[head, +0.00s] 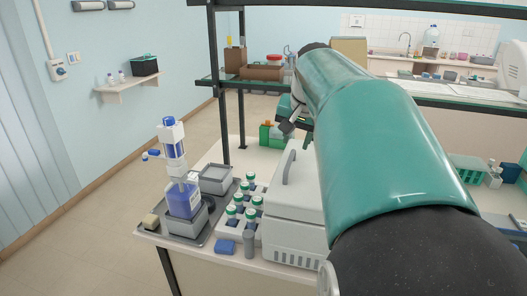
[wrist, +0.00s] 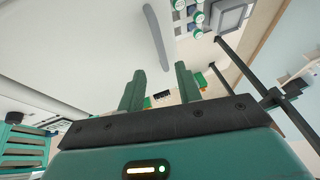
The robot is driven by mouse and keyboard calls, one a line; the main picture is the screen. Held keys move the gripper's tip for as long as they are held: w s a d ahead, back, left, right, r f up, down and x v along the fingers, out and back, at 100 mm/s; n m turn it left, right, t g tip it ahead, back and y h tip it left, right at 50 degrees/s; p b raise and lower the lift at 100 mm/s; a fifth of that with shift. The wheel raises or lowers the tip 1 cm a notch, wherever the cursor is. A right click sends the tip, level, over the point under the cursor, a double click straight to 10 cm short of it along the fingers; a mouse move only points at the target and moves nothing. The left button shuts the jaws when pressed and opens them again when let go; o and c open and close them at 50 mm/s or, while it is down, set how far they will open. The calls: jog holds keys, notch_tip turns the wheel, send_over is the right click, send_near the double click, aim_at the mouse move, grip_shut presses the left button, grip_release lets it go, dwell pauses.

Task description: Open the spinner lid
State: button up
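The spinner (head: 292,225) is a white box on the bench, partly hidden behind my arm in the head view. Its lid (head: 303,185) looks shut and carries a grey bar handle (head: 288,162). In the wrist view the pale lid (wrist: 100,45) fills much of the upper left, with the grey handle (wrist: 157,37) beyond my fingertips. My gripper (wrist: 160,68) has its two green fingers apart with nothing between them. The fingers look clear of the handle. In the head view my gripper is mostly hidden by my arm.
Left of the spinner stand a rack of green-capped tubes (head: 235,224), a grey tray (head: 174,238) with a blue-liquid bottle (head: 183,198), and a blue block (head: 225,247). A dark shelf post (head: 223,125) rises behind. A green rack (wrist: 22,150) shows at lower left in the wrist view.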

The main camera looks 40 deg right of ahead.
aim_at(290, 160)
jog(key=x, duration=0.7)
jog(key=shift+w+f, duration=0.15)
jog(key=shift+f, duration=0.1)
grip_shut()
